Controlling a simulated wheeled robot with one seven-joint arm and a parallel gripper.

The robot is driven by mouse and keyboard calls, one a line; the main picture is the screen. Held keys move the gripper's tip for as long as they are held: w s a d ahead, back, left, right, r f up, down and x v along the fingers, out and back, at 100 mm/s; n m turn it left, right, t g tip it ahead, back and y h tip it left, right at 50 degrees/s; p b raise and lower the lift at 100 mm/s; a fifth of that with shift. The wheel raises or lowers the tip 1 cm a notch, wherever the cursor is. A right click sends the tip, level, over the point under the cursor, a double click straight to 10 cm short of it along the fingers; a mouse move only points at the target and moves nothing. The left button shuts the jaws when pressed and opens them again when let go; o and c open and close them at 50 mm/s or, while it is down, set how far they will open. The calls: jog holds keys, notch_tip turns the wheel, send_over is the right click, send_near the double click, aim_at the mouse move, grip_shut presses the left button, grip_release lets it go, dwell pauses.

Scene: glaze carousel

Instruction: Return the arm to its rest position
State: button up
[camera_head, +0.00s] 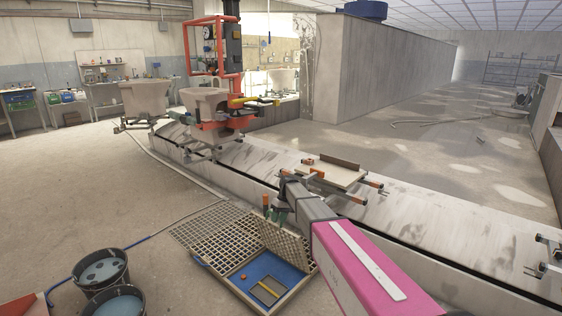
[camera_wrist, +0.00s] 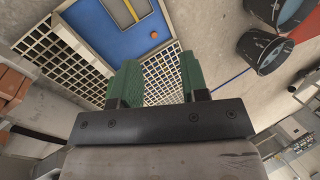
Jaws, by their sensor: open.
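My arm is pink and grey and reaches out from the lower right in the head view. My gripper (camera_head: 272,212) hangs at the arm's far end, above the edge of the blue-floored tray and beside the concrete conveyor. In the wrist view my gripper (camera_wrist: 159,82) shows two green fingers spread apart with nothing between them. The gap between them looks down on a white grid panel. The fingertips appear clear of the tray and grid, though the exact height cannot be told.
The blue tray (camera_head: 244,282) lies on the floor with a small orange piece in it, beside a floor grating (camera_head: 207,228). Two dark buckets (camera_head: 100,268) stand at lower left. The conveyor (camera_head: 268,165) carries a fixture (camera_head: 335,173) close to my arm. Open floor lies left.

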jog(key=s+d+m+t+h, duration=0.1)
jog(key=s+d+m, duration=0.1)
jog(key=s+d, duration=0.5)
jog(key=s+d+r+m+t+h, duration=0.1)
jog(key=s+d+m, duration=0.1)
jog(key=s+d, duration=0.6)
jog(key=s+d+m+t+h, duration=0.1)
jog(key=s+d+m, duration=0.2)
jog(key=s+d, duration=0.4)
jog(key=s, duration=0.9)
jog(key=shift+s+d+r, duration=0.15)
jog(key=shift+s+r, duration=0.05)
jog(key=shift+s, duration=0.15)
